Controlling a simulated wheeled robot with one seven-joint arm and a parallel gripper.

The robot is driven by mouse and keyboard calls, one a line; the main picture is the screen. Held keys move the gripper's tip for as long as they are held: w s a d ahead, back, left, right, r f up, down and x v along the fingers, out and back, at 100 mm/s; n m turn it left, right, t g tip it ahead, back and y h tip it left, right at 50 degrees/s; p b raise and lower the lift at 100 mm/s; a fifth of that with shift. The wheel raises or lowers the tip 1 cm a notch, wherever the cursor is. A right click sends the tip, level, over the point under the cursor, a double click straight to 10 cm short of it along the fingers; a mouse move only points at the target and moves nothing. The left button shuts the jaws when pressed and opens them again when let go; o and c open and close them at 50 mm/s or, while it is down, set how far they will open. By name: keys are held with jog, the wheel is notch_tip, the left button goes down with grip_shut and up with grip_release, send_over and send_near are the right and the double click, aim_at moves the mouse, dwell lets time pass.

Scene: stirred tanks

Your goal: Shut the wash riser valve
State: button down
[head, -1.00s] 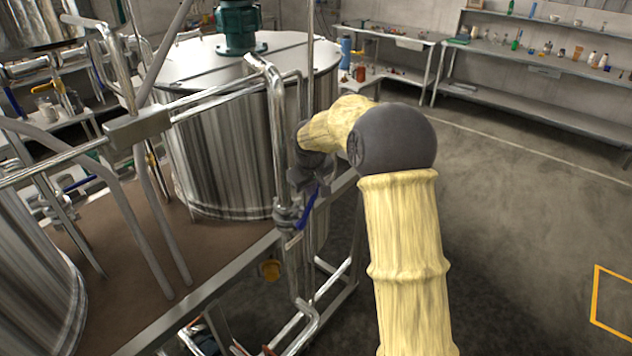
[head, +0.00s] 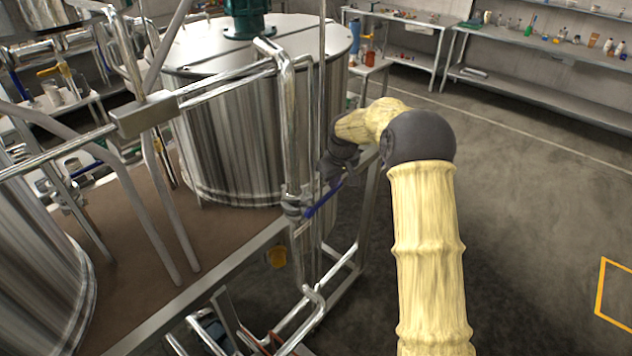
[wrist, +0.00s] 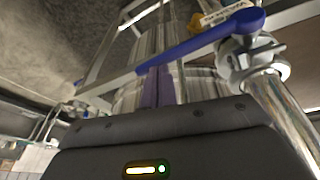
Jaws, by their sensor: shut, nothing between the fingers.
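The wash riser valve (head: 292,206) sits on a vertical steel pipe beside the large tank. Its blue lever (head: 322,202) slants up and to the right, away from the pipe. My gripper (head: 332,178) is shut and empty at the lever's outer end; I cannot tell if it touches. In the wrist view the blue lever (wrist: 195,42) crosses above my gripper's dark housing, joining the valve body (wrist: 245,58) at right. A yellow and white tag (wrist: 222,14) is by the lever. My fingertips are not clear in the wrist view.
A large steel tank (head: 225,125) stands left of the pipe on a brown platform (head: 130,235) with a metal edge. A yellow fitting (head: 278,257) and lower pipes are below the valve. Shelves (head: 550,50) line the far wall. The floor (head: 530,210) at right is clear.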

jog(key=shift+w+d+f+b, duration=0.1)
jog(key=shift+d+f+b, duration=0.1)
jog(key=shift+f, duration=0.15)
jog(key=shift+w+d+f+b, duration=0.1)
jog(key=shift+f+b, duration=0.05)
jog(key=shift+f, duration=0.2)
jog(key=shift+s+f, duration=0.1)
jog(key=shift+f, duration=0.15)
jog(key=r+p, duration=0.2)
jog(key=r, duration=0.1)
jog(key=r+p, duration=0.1)
jog(key=r, duration=0.1)
jog(key=shift+w+a, duration=0.25)
jog(key=shift+w, duration=0.1)
jog(key=w+d+r+b, duration=0.2)
jog(key=d+r+b, duration=0.1)
jog(key=d+r, duration=0.2)
notch_tip(320, 180, up, 2)
jog(key=shift+w+d+r, duration=0.1)
jog(key=shift+w+d, duration=0.2)
jog(key=shift+d, duration=0.05)
jog(key=shift+s, duration=0.1)
